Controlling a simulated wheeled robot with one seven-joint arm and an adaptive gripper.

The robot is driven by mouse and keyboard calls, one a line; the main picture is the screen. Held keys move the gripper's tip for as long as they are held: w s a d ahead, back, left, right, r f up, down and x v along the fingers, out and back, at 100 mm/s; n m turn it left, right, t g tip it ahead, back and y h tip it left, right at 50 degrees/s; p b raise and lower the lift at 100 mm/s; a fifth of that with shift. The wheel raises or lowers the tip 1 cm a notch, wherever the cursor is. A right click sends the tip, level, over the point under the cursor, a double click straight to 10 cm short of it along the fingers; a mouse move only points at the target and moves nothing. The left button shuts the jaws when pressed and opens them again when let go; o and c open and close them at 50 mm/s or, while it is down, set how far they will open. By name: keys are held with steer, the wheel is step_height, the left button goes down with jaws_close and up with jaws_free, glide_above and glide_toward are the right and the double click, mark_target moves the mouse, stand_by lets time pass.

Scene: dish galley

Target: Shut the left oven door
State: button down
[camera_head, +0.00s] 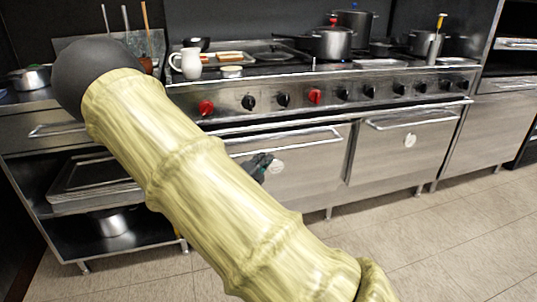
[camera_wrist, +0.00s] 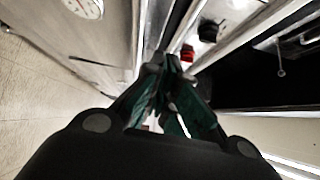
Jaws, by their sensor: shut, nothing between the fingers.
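The left oven door (camera_head: 315,165) is a steel panel with a bar handle (camera_head: 300,136) and a round dial (camera_head: 277,166). It stands about upright below the knobs, with a dark line along its top; I cannot tell if it is fully closed. My arm hides its left part. My gripper (camera_head: 262,164) is in front of the door, below the handle and just left of the dial. In the wrist view my gripper (camera_wrist: 168,66) has its fingers together and empty. The door face with its dial (camera_wrist: 85,7) lies to the left there. Contact with the door is unclear.
The right oven door (camera_head: 400,155) looks closed. Red and black knobs (camera_head: 315,96) line the range front above both doors. Pots (camera_head: 332,42) and a white jug (camera_head: 187,63) stand on top. A shelf unit (camera_head: 110,225) is at left. The tiled floor (camera_head: 440,215) at right is clear.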

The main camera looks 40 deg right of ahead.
steer(key=b, duration=0.2)
glide_toward(279, 134)
steer(key=s+d, duration=0.2)
steer(key=d, duration=0.1)
steer(key=shift+w+d+r+b, duration=0.1)
steer(key=shift+w+d+b, duration=0.2)
steer(key=shift+w, duration=0.65)
steer(key=shift+w+d+r+b, duration=0.2)
steer(key=shift+w+d, duration=0.1)
steer(key=shift+w, duration=0.6)
